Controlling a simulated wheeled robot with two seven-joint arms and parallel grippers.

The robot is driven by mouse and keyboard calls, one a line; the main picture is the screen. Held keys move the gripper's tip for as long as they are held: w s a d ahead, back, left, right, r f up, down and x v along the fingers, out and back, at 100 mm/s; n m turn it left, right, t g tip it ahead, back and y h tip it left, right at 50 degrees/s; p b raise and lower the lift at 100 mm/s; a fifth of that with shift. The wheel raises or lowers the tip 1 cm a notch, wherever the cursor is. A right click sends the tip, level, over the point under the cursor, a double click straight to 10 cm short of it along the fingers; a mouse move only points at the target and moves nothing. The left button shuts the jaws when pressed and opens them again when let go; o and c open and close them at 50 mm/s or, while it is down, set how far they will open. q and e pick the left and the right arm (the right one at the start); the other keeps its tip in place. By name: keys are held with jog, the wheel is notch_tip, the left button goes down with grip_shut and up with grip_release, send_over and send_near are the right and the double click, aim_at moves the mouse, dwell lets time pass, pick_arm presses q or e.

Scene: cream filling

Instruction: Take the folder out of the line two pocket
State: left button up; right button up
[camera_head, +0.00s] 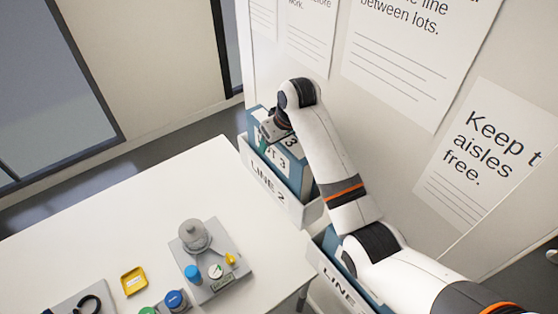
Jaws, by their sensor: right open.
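The line two pocket (265,194) is a white wall pocket marked "LINE 2", just past the table's right end. A blue folder (293,173) with a white label ending in "3" stands upright in it. My right arm reaches in from the lower right, and my right gripper (265,140) is at the folder's upper left edge. The gripper is small and dark here, and its open fingers are partly hidden by my wrist. I cannot tell whether the folder is between them. My left gripper is not in view.
A second pocket (328,272) marked "LINE" sits nearer on the wall, partly behind my right arm, with a blue folder in it. The white table (90,235) carries a grey tray (238,262) with small items and a yellow dish (134,281). Notices hang on the wall.

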jog(key=shift+f, duration=0.1)
jog(key=shift+c, duration=0.5)
grip_shut()
jog(key=shift+w, duration=0.1)
